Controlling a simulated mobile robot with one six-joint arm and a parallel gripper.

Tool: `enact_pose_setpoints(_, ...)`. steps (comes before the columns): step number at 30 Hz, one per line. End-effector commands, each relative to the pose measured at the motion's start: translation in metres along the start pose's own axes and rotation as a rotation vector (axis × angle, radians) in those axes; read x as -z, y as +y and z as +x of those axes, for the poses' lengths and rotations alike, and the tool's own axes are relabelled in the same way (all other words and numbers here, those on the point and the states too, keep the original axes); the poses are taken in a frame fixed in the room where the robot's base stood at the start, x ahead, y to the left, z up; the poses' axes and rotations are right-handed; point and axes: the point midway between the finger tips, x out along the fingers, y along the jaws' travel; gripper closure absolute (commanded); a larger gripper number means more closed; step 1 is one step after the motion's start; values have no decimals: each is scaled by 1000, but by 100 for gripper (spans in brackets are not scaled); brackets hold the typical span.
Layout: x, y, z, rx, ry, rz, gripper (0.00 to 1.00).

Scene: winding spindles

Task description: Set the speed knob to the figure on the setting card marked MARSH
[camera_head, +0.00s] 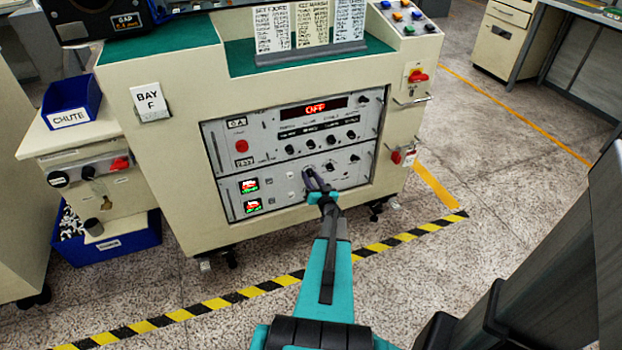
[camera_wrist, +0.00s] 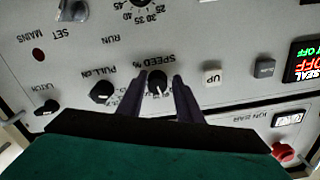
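In the head view, three setting cards stand on the cabinet top; the middle card (camera_head: 313,22) appears headed MARSH, but its figures are too small to read. My gripper (camera_head: 316,182) is at the lower front panel. The wrist view is upside down. There, a small black knob (camera_wrist: 157,80) with a white pointer lies between the spread fingertips of my gripper (camera_wrist: 160,88), with no clear contact. The label SPEED % sits between this knob and a dial (camera_wrist: 148,12) showing about 25 to 45, cut off by the top edge. I cannot tell which one it names.
Nearby in the wrist view are a PULL ON knob (camera_wrist: 102,92), a LATCH knob (camera_wrist: 48,106), an UP button (camera_wrist: 212,77) and a red knob (camera_wrist: 284,153). In the head view, a display (camera_head: 315,107) reads OFF.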

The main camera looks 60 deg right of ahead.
Motion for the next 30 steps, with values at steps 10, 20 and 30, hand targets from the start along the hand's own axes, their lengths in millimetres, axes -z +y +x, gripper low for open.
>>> enact_pose_setpoints(10,3,2,-1,-3,5,2,57)
enact_pose_setpoints(20,3,2,-16,-5,5,2,57)
enact_pose_setpoints(30,3,1,-57,-5,4,2,57)
